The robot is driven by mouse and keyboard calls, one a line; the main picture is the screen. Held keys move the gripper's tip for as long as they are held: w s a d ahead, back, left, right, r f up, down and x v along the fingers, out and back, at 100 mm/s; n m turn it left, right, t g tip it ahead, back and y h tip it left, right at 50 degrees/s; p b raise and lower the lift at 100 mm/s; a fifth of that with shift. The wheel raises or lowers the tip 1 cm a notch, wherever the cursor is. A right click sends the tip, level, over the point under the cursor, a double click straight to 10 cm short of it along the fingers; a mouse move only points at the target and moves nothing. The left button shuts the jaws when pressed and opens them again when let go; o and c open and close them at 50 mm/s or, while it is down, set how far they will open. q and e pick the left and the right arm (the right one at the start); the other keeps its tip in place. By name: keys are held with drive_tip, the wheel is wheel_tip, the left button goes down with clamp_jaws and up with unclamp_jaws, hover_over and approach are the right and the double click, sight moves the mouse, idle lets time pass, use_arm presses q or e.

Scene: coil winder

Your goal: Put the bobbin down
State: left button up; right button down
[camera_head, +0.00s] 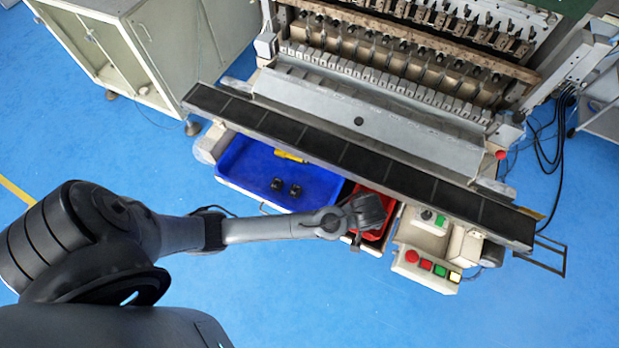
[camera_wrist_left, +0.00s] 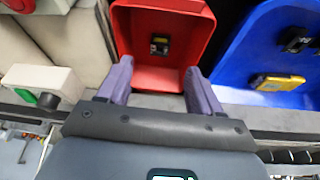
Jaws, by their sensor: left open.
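A small dark bobbin-like part with a yellowish band (camera_wrist_left: 160,45) lies on the floor of the red bin (camera_wrist_left: 135,75) in the left wrist view. My left gripper (camera_wrist_left: 158,72) is open and empty, its two purple-grey fingers spread at the near side of the bin, apart from the part. In the head view, my left gripper (camera_head: 367,212) is over the red bin (camera_head: 391,207) and hides much of it, including the part inside. My right gripper is in neither view.
A blue tray (camera_head: 235,160) beside the red bin holds two dark parts (camera_head: 286,187) and a yellow item (camera_head: 290,156). A long black rail (camera_head: 350,160) of the winder overhangs both. A control box with coloured buttons (camera_head: 425,270) stands right of the bin.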

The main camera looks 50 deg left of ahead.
use_arm(q)
drive_tip(key=s+a+r+m, duration=0.3)
drive_tip(key=s+a, duration=0.1)
drive_tip(key=s, duration=0.5)
drive_tip(key=s+a+r+m+h, duration=0.1)
drive_tip(key=s+a+r+m, duration=0.1)
drive_tip(key=s, duration=0.8)
drive_tip(key=shift+a+r+m, duration=0.4)
drive_tip(key=shift+a+r, duration=0.45)
drive_tip(key=shift+a, duration=0.3)
wheel_tip(320, 180, up, 20)
drive_tip(key=p, duration=1.9)
drive_tip(key=shift+p, duration=0.35)
drive_tip(key=shift+f, duration=0.1)
